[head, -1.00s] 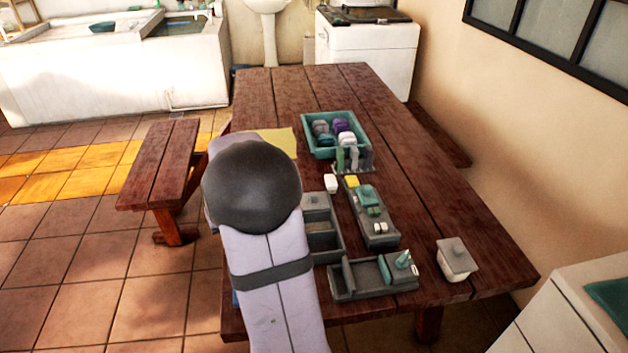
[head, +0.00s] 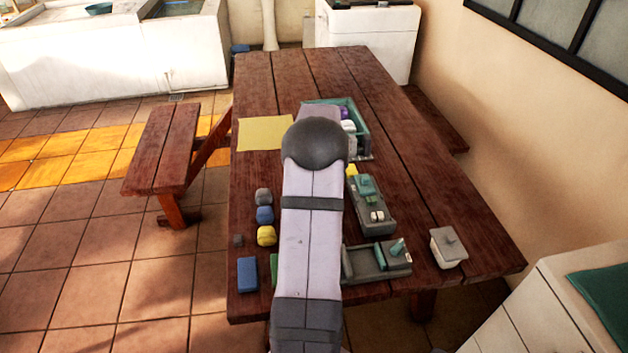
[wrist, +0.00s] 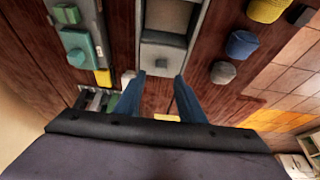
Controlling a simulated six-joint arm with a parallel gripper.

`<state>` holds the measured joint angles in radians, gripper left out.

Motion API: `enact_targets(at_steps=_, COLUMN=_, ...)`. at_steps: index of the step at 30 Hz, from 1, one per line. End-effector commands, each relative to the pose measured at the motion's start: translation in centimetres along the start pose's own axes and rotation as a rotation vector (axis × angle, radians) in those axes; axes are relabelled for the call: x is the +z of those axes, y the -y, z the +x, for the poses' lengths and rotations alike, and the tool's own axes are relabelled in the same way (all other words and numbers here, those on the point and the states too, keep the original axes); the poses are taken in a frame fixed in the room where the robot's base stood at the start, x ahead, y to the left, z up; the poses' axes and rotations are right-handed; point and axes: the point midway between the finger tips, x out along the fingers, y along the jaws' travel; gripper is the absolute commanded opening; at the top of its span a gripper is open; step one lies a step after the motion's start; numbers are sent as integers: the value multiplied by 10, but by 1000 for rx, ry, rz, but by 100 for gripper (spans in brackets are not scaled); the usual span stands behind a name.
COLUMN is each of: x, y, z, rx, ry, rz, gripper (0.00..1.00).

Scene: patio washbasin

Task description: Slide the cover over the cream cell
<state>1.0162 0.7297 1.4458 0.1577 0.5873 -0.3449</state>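A grey tray with open compartments (wrist: 193,48) runs up the middle of the wrist view. A grey cover with a small knob (wrist: 162,57) lies over its near part. The compartment beyond the cover has a pale, beige-looking inside (wrist: 168,17); I cannot be sure that it is the cream cell. My gripper (wrist: 160,76) has two blue fingers spread apart, one on each side of the knob's line, at the cover's near edge. Nothing shows between the fingertips, and contact with the cover cannot be told. In the head view my arm hides the gripper and tray.
Left of the tray in the wrist view is a grey holder with a teal block (wrist: 80,47). To the right stand yellow (wrist: 265,10), blue (wrist: 242,45) and grey (wrist: 223,72) pieces. A lidded box (head: 448,247) stands at the table's right; a yellow sheet (head: 265,133) lies farther back.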

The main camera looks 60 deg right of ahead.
Motion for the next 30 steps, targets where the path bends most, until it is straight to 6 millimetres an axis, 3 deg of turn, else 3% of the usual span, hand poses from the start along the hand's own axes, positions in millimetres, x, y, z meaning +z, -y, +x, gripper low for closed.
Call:
enact_targets(at_steps=12, x=0, y=1, z=43, rx=-1, ry=2, rz=0, gripper=36)
enact_targets(at_steps=24, x=0, y=1, z=49, rx=-1, ry=0, rz=0, gripper=36)
enact_targets(at_steps=25, x=0, y=1, z=49, rx=-1, ry=1, rz=0, gripper=34)
enact_targets(at_steps=29, x=0, y=1, z=49, rx=-1, ry=1, rz=0, gripper=2)
enact_targets(at_steps=30, x=0, y=1, z=49, rx=-1, ry=1, rz=0, gripper=0)
